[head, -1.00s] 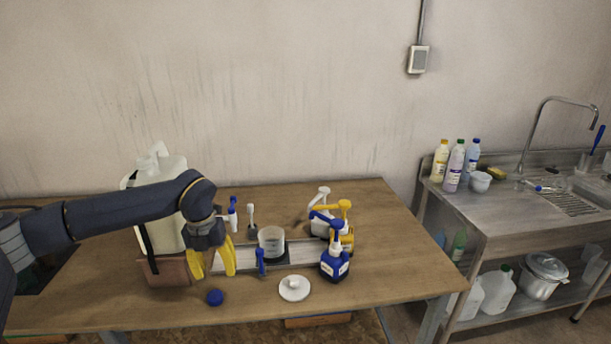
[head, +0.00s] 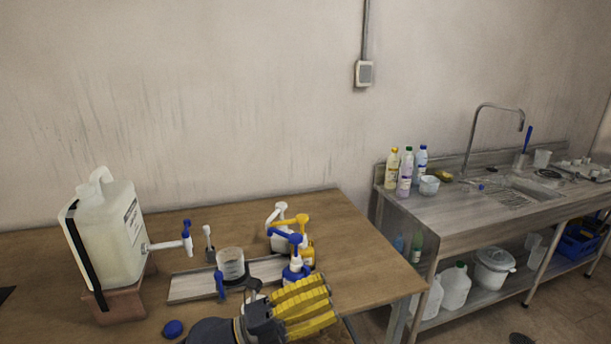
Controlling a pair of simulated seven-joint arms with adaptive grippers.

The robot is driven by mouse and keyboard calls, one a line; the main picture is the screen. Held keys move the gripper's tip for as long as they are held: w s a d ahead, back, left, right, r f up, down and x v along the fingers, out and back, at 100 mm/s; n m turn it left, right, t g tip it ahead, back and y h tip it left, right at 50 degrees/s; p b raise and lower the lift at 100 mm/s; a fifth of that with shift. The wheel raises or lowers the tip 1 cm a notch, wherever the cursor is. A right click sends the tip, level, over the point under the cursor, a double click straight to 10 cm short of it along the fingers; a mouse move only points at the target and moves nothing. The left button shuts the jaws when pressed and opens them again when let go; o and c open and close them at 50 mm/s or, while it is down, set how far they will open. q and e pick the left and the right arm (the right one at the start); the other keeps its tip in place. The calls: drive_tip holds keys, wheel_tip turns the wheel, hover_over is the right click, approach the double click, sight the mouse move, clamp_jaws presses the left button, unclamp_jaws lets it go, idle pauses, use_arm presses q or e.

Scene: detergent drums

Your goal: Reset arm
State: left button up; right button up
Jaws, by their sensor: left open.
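My left gripper (head: 305,306), with yellow ribbed fingers, is at the bottom centre of the head view, over the front of the wooden table (head: 345,240). It is open, and I see nothing held in it. It partly covers the blue pump bottle (head: 295,272) behind it. A white drum (head: 105,240) with a black strap and a tap (head: 185,240) stands on a brown block (head: 120,302) at the left. My right gripper is not in view.
A clear beaker (head: 230,264) stands on a grey strip (head: 192,286). White (head: 278,240) and yellow (head: 307,254) pump bottles stand behind my gripper. A blue cap (head: 173,328) lies in front. The table's right part is clear. A sink counter (head: 450,215) stands to the right.

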use_arm(q)
drive_tip(key=w+a+n+t+y, duration=0.4)
drive_tip(key=a+n+t+y, duration=0.4)
drive_tip(key=n+t, duration=0.55)
drive_tip(key=a+f+n+y, duration=0.8)
drive_tip(key=a+f+y, duration=0.1)
drive_tip(key=a, duration=0.2)
drive_tip(key=s+a+f+n+g+y, duration=0.2)
drive_tip(key=s+a+f+g+y, duration=0.2)
drive_tip(key=s+a+f+g, duration=0.55)
drive_tip(key=s+a+f+n+g+y, duration=0.35)
drive_tip(key=s+a+f, duration=0.25)
drive_tip(key=s+f, duration=0.7)
drive_tip(key=s+d+f+g+h, duration=0.1)
drive_tip(key=s+d+f, duration=0.15)
drive_tip(key=f, duration=1.25)
drive_tip(key=s+d+f+g+h, duration=0.1)
drive_tip(key=s+d+f+h, duration=0.15)
drive_tip(key=f, duration=1.35)
drive_tip(key=s+f+n+g, duration=0.2)
drive_tip(key=s+f+g, duration=0.1)
drive_tip(key=s+f, duration=1.6)
drive_tip(key=shift+s+d+f+n+h, duration=0.15)
drive_tip(key=shift+s+f+n+h, duration=0.25)
drive_tip(key=shift+s, duration=0.5)
